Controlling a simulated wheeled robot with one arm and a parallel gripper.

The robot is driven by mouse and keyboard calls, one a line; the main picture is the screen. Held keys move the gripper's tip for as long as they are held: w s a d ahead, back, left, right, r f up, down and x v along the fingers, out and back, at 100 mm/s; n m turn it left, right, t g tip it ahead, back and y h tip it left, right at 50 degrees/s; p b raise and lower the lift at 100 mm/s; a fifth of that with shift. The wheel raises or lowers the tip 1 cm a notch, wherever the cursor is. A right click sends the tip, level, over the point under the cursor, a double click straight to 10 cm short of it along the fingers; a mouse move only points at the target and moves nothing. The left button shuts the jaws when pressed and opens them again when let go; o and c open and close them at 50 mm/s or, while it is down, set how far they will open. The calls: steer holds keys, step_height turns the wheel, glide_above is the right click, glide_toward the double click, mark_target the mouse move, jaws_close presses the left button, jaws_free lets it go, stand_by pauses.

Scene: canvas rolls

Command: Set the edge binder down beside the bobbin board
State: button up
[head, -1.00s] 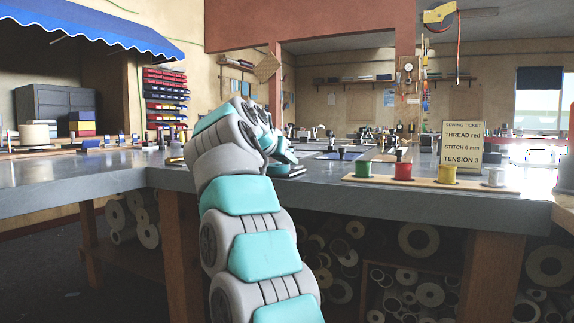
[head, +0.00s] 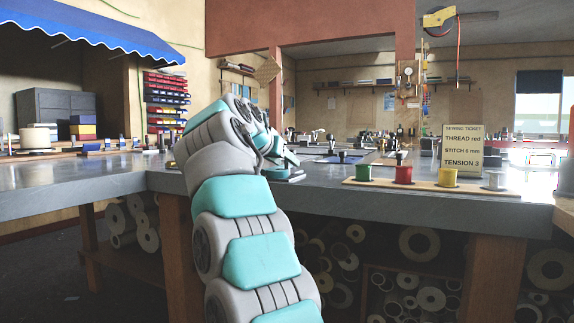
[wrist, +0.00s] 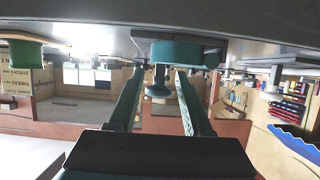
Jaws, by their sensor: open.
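The board is a pale wooden strip with green, red, yellow and white bobbins. In the wrist view, upside down, the binder (wrist: 187,51) sits against the bench surface. My gripper (wrist: 159,74) is open, with its two fingers apart on either side of the knob. In the head view my gripper (head: 288,160) is partly hidden by my arm, so finger contact cannot be told.
A sewing ticket (head: 462,150) stands behind the board. Other small knobbed tools (head: 343,156) stand farther back on the bench (head: 330,200). Rolls fill the shelves below. A small strip of bench is clear between the binder and the board.

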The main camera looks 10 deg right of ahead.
steer(key=v, duration=0.9)
steer(key=shift+s+a, duration=0.2)
steer(key=shift+s, duration=0.1)
